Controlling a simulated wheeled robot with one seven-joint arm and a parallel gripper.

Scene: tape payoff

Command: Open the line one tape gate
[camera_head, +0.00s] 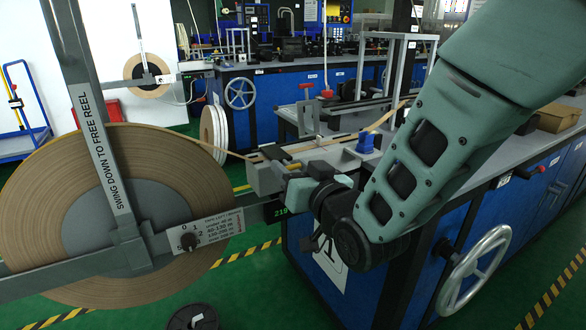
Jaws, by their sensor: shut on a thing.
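A large brown tape reel (40,220) stands at the left. An upright grey bar (105,170) marked "SWING DOWN TO FREE REEL" crosses its face. Tape runs from the reel to a grey tape guide (266,178) at the bench end, and on to the right. This guide looks like the tape gate, but no label on it is readable. My gripper (306,187) is at its near right side, shut on a grey part there. The wrist and finger bodies hide most of the grip, so the exact part held is unclear.
A blue fixture (366,141) sits behind my gripper on the bench (340,160). A handwheel (475,270) juts out at the lower right. A digital display (279,210) is just below the guide. A second reel (148,78) stands further back.

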